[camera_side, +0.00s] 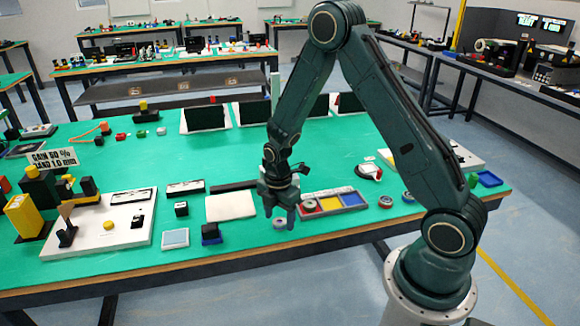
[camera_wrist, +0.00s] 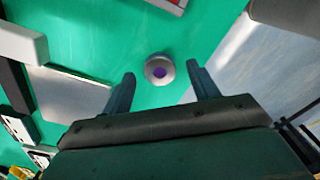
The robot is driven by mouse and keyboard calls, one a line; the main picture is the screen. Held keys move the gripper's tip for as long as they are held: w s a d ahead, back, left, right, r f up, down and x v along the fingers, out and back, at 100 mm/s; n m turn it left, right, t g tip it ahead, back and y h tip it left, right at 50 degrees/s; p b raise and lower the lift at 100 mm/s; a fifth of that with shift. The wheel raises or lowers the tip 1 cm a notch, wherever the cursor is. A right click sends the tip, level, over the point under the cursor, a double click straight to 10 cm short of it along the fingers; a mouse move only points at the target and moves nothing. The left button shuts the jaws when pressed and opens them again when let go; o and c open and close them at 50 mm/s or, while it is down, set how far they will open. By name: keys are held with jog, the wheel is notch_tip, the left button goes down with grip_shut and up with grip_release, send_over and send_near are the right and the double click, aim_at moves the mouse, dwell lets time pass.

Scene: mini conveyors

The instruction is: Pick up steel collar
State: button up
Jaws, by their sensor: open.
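The steel collar (camera_wrist: 159,69) is a small silver ring with a purple centre. It lies on the green table between and just beyond my fingertips in the wrist view. In the side view a small grey ring (camera_side: 280,223) lies on the table near the front edge, just below my gripper (camera_side: 281,212). My gripper points down, open and empty, above the ring. In the wrist view both fingers of my gripper (camera_wrist: 161,82) show apart, with bare green table around the collar.
A tray with red, yellow and blue sections (camera_side: 334,210) stands close right of my gripper. A white plate (camera_side: 231,206) and a dark blue block (camera_side: 211,238) lie to the left. The table's front edge (camera_side: 262,250) is near. More rings (camera_side: 385,202) lie to the right.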

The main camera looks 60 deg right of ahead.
jog(key=shift+f, duration=0.4)
jog(key=c, duration=1.1)
